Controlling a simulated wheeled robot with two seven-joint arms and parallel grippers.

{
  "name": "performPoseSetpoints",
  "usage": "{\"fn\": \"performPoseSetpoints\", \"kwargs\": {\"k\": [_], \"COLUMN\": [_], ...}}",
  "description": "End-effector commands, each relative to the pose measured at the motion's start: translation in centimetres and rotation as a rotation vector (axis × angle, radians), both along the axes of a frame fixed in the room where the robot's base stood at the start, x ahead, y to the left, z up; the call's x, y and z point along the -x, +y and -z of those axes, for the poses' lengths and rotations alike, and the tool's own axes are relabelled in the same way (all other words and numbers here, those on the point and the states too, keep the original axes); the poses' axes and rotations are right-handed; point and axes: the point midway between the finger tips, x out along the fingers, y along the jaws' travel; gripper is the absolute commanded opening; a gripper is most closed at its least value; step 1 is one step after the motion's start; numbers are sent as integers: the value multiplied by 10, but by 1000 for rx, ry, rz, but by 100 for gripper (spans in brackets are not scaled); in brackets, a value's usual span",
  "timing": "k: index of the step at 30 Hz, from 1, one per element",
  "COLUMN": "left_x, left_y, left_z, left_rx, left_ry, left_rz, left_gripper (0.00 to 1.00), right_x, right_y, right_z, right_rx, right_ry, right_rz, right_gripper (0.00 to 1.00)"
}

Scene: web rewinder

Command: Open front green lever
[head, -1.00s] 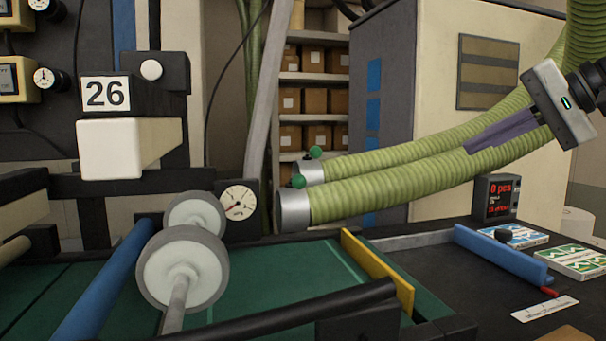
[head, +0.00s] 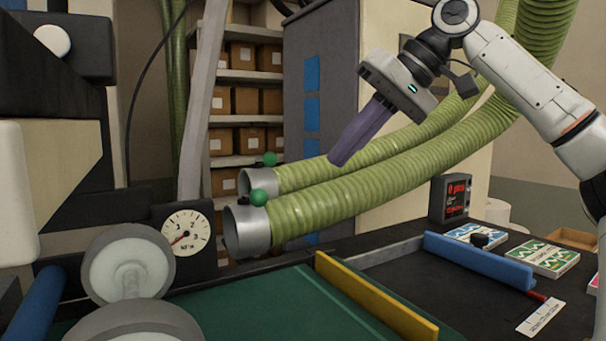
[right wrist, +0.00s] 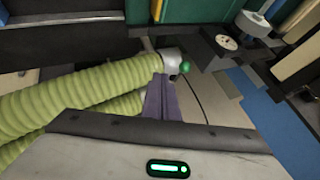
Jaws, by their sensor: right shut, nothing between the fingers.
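The front green lever shows as a green ball knob (head: 259,197) on top of the metal collar (head: 246,231) of the nearer green hose (head: 350,207). A second green knob (head: 270,159) sits on the collar of the hose behind it. My right gripper (head: 338,161) is shut and empty, its purple fingers pointing down-left above the hoses, to the right of both knobs and apart from them. In the right wrist view one green knob (right wrist: 185,66) shows just beyond the fingertips (right wrist: 161,78); I cannot tell which knob it is. My left gripper is out of view.
A dial gauge (head: 186,232) and grey rollers (head: 128,263) stand left of the collars. A yellow bar (head: 375,296) and a blue bar (head: 478,261) lie in front. A grey cabinet (head: 325,75) stands behind the hoses. The air above the front knob is clear.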

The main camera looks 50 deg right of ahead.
Motion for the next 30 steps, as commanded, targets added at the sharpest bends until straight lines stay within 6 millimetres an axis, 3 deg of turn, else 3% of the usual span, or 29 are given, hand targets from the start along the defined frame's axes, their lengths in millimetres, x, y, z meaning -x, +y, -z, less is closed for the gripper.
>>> {"fn": "performPoseSetpoints", "kwargs": {"k": [15,22,30], "left_x": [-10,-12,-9], "left_y": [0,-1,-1], "left_z": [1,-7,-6], "left_rx": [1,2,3], "left_ry": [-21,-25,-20], "left_rz": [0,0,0], "left_gripper": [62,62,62], "right_x": [-58,-72,-76], "right_y": [24,50,58], "right_z": [77,67,66], "right_rx": [-2,0,-2], "right_ry": [6,2,1], "right_rz": [-1,1,1], "right_gripper": [0,0,0]}}
